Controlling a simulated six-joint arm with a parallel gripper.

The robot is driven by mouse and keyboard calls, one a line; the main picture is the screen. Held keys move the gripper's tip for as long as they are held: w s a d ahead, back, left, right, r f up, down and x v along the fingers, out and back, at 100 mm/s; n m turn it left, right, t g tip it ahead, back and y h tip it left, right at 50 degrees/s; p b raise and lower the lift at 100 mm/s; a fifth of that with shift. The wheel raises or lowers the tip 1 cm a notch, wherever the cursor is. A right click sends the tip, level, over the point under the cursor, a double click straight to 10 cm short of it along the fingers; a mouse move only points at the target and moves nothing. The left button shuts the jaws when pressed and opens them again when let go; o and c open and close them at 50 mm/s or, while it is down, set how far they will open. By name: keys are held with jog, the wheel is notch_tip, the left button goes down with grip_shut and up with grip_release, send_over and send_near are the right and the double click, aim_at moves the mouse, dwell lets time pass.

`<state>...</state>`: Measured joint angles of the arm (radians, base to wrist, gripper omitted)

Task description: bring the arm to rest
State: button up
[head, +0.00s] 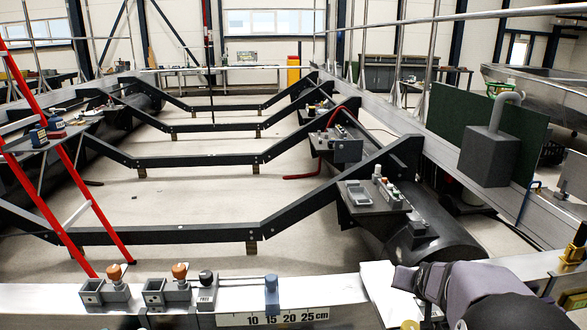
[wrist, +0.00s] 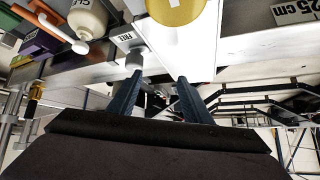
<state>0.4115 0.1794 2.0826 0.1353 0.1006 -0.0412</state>
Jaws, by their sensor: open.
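My gripper (wrist: 160,77) shows in the wrist view as two dark blue fingers standing apart, with nothing held between them. A white surface lies beyond the fingers. In the head view my arm comes in at the lower right, with my gripper (head: 405,279) low over the front beam (head: 345,290) near a white plate (head: 377,283). How far the fingers are above the surface I cannot tell.
Knobbed grey holders (head: 117,291) and a blue-grey slider (head: 272,296) stand on the front beam, left of my gripper, behind a centimetre scale (head: 273,317). A yellow round thing (wrist: 178,9) shows in the wrist view. Black frames and floats (head: 435,238) lie beyond.

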jog(key=w+a+f+y, duration=0.1)
jog(key=w+a+y, duration=0.1)
jog(key=a, duration=0.5)
jog(key=w+a+f+y, duration=0.1)
jog(key=w+a, duration=0.2)
jog(key=a, duration=0.4)
jog(key=s+a+f+n+g, duration=0.2)
jog(key=s, duration=0.8)
jog(key=s+a+f+n+g, duration=0.2)
jog(key=s+f+g, duration=0.1)
jog(key=s, duration=0.7)
jog(key=s+a+f+n+g, duration=0.1)
jog(key=s+a+f+g, duration=0.1)
jog(key=s, duration=0.8)
jog(key=shift+s+a+f+n+g, duration=0.25)
jog(key=shift+s+n+g, duration=0.15)
jog(key=shift+g, duration=0.3)
